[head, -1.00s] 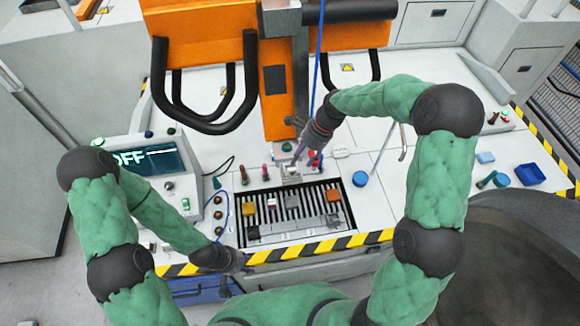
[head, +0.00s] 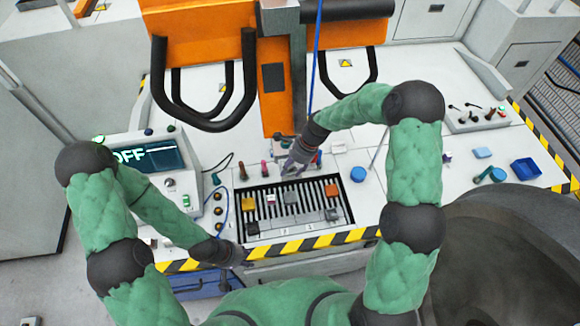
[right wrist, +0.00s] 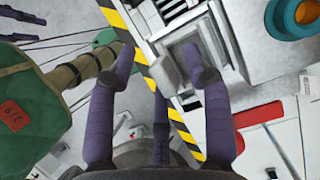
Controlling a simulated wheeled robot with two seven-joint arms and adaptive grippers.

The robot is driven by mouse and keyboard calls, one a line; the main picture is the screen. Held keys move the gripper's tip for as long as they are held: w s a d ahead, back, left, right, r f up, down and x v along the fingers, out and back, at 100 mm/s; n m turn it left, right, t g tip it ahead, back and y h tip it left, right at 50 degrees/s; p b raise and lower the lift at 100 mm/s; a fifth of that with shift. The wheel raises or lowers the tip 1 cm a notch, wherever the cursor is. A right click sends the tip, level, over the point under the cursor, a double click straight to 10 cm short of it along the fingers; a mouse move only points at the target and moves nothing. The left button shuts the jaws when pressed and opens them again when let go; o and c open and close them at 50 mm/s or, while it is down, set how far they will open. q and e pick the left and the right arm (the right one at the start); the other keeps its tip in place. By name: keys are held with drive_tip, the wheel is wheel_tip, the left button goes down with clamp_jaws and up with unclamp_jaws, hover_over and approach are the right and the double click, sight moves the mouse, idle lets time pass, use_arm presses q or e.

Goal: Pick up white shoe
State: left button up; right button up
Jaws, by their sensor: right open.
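A small block with a white top (head: 271,199), which looks like the white shoe, sits on the dark slatted grate (head: 283,222) in the head view. My right gripper (head: 290,170) is above the grate's back edge, behind and a little right of that block, apart from it. A grey square-framed part (right wrist: 186,55) shows by one fingertip. My left gripper (head: 240,260) hangs low by the striped front edge; its fingers are too small to read.
A yellow block (head: 248,204), an orange block (head: 331,190) and grey pieces share the grate. Several upright knobs stand behind it. A blue round container (head: 358,174) is to the right, and a display box (head: 150,155) to the left. The orange gantry column (head: 275,85) rises behind.

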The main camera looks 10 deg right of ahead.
clamp_jaws()
drive_tip(key=shift+r, duration=0.15)
